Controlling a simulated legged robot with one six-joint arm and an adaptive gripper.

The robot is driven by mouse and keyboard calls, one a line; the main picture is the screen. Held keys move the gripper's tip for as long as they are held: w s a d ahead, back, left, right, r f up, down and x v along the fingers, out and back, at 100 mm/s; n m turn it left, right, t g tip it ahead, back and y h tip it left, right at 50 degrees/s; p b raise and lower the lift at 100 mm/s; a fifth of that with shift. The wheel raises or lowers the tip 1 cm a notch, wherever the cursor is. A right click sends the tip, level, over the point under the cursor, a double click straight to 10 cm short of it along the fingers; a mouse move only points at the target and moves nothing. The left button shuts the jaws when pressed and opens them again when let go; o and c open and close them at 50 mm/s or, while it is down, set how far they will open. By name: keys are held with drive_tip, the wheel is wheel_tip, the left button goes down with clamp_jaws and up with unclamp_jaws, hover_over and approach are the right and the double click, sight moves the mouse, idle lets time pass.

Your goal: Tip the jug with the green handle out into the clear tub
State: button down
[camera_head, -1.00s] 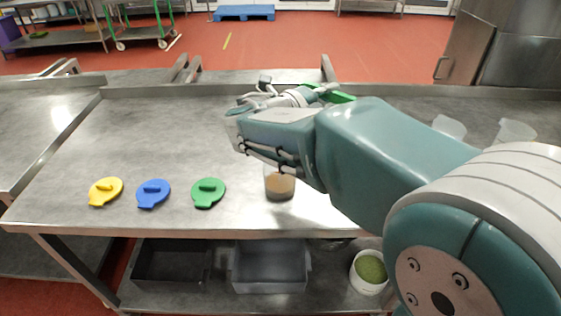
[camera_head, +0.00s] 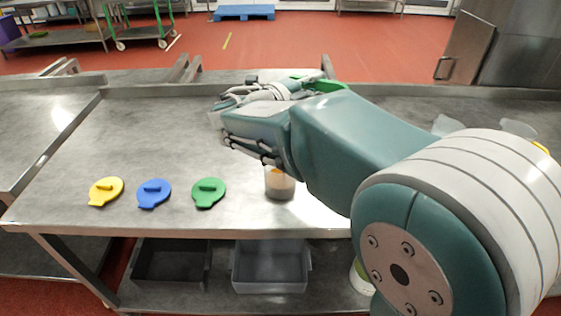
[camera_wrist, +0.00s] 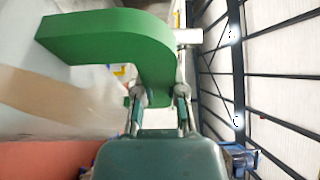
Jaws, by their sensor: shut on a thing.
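My gripper (camera_wrist: 158,112) is shut on the green handle (camera_wrist: 110,40) of the jug. The pale, see-through jug wall (camera_wrist: 40,70) fills the left of the wrist view, with a brown band of contents across it. In the head view the green handle (camera_head: 325,85) shows behind my forearm, held above the table's far side; the jug body is mostly hidden. A clear tub (camera_head: 279,183) with brown contents stands on the table, its upper part hidden by my arm. I cannot tell whether anything is flowing from the jug.
Yellow (camera_head: 105,191), blue (camera_head: 153,193) and green (camera_head: 208,192) lids lie on the left of the metal table (camera_head: 130,130). Clear containers (camera_head: 518,128) stand at right, partly behind my arm. Grey bins (camera_head: 270,268) sit on the lower shelf. The table's left part is mostly clear.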

drive_tip(key=shift+a+r, duration=0.1)
drive_tip(key=shift+a, duration=0.1)
drive_tip(key=shift+w+a+r+n+t, duration=0.3)
drive_tip(key=shift+w+a+n, duration=0.1)
drive_tip(key=shift+a+n, duration=0.2)
drive_tip(key=shift+w+a+r+n, duration=0.15)
drive_tip(key=shift+w+a+n, duration=0.25)
drive_tip(key=shift+a+n, duration=0.15)
